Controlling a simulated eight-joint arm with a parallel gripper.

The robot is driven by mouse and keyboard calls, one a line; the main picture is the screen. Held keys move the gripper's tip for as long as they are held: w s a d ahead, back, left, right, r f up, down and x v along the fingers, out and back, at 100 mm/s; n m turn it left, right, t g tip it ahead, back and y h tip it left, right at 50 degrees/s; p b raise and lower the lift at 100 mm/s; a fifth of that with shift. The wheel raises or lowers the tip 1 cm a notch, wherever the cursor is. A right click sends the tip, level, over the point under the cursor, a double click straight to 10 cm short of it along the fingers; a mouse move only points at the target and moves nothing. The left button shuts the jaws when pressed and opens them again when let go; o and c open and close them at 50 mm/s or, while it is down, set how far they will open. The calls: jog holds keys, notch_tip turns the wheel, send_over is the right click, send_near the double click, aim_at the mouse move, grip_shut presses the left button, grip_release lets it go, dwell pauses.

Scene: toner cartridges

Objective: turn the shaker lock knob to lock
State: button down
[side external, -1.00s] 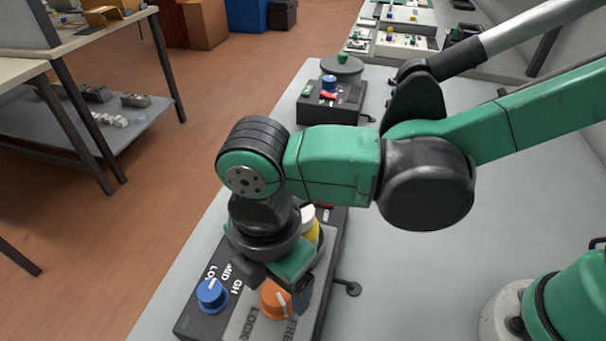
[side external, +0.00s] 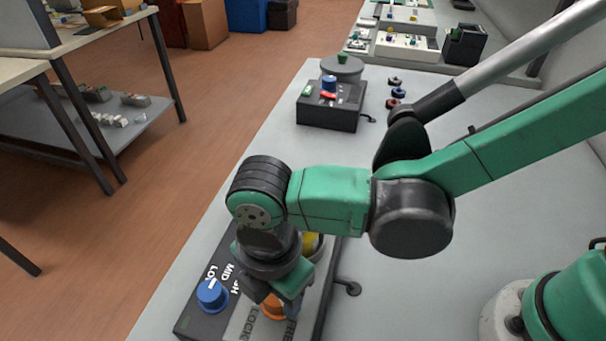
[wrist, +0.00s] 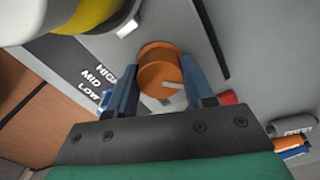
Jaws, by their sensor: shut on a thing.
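The orange lock knob (side external: 272,306) stands on the grey panel of the dark shaker box (side external: 207,315), beside LOCK and partly hidden FREE lettering. In the side view my gripper (side external: 284,296) is down over it and hides most of it. In the wrist view the orange knob (wrist: 160,68) sits between the two blue-grey fingers of my gripper (wrist: 159,88), which is shut on it. A pale pointer mark shows on the knob's face. In the side view I cannot tell which way the mark points.
A blue knob (side external: 212,294) with LOW, MID and HIGH lettering is left of my gripper on the same box. A yellow part (side external: 310,243) stands just behind it. Another dark box (side external: 331,106) is farther back.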

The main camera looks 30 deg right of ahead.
jog(key=shift+m, duration=0.3)
jog(key=m, duration=0.3)
jog(key=shift+m, duration=0.3)
jog(key=m, duration=0.4)
jog(key=shift+m, duration=0.3)
jog(key=m, duration=0.4)
jog(key=shift+m, duration=2.5)
jog(key=shift+c, duration=1.7)
grip_release()
